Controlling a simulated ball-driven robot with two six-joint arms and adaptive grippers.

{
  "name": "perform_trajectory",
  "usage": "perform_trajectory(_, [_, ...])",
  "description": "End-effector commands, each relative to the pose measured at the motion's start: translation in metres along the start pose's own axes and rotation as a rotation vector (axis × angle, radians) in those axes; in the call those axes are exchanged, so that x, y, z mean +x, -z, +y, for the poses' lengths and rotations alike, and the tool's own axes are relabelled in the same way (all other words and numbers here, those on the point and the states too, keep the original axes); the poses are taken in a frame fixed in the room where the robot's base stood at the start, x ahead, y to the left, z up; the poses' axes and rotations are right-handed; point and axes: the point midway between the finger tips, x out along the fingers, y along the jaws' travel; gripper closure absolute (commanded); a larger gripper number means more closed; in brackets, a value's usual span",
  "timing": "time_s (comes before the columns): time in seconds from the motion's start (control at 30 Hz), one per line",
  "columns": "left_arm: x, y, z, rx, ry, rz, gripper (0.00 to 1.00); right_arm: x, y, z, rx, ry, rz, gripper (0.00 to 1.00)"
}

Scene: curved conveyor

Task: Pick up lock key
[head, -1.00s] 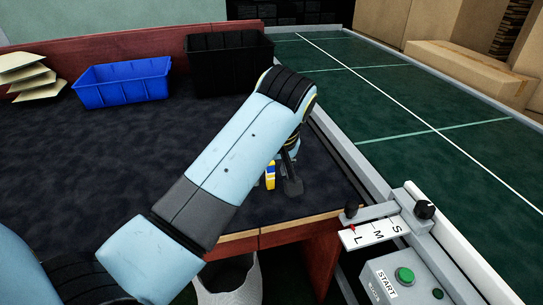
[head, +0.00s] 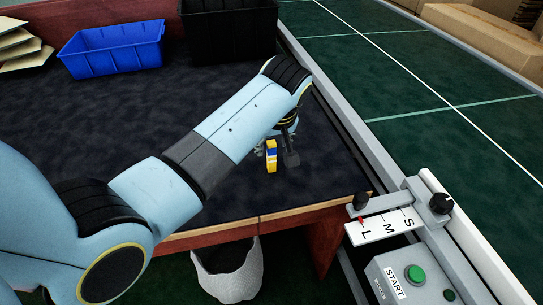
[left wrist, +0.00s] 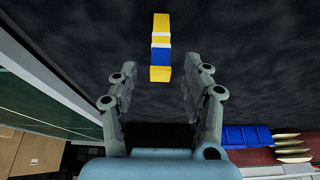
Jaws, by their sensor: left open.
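The lock key is a small yellow, blue and white block (head: 271,158) on the dark mat near the table's front right edge. In the left wrist view the key (left wrist: 161,48) lies lengthwise just beyond the fingertips, in line with the gap between them. My left gripper (head: 277,152) is open and points down at the key; in the left wrist view its two fingers (left wrist: 160,72) stand apart with nothing between them. My left forearm and wrist hide part of the gripper in the head view. My right gripper is out of view.
A blue bin (head: 113,47) and a black bin (head: 228,30) stand at the back. A green conveyor (head: 420,90) with a metal rail runs along the right. A START button box (head: 410,280) and size slider (head: 385,226) are at front right. A pale basket (head: 230,270) is below the table edge.

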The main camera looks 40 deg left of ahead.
Motion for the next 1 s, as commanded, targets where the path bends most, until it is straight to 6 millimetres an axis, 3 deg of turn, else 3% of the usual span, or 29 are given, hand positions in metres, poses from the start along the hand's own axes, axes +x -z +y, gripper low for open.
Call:
perform_trajectory(0.17, [0.024,-0.001,-0.001,0.001,0.001,-0.001,0.52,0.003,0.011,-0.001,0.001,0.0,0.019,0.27])
perform_trajectory(0.43, [0.027,0.0,0.0,0.0,0.0,-0.001,0.52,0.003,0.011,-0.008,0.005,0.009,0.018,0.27])
perform_trajectory(0.8, [0.027,-0.001,0.0,0.001,0.0,-0.001,1.0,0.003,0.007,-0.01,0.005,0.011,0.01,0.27])
perform_trajectory(1.0, [0.027,0.0,0.0,0.0,0.0,0.0,1.0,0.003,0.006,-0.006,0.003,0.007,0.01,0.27])
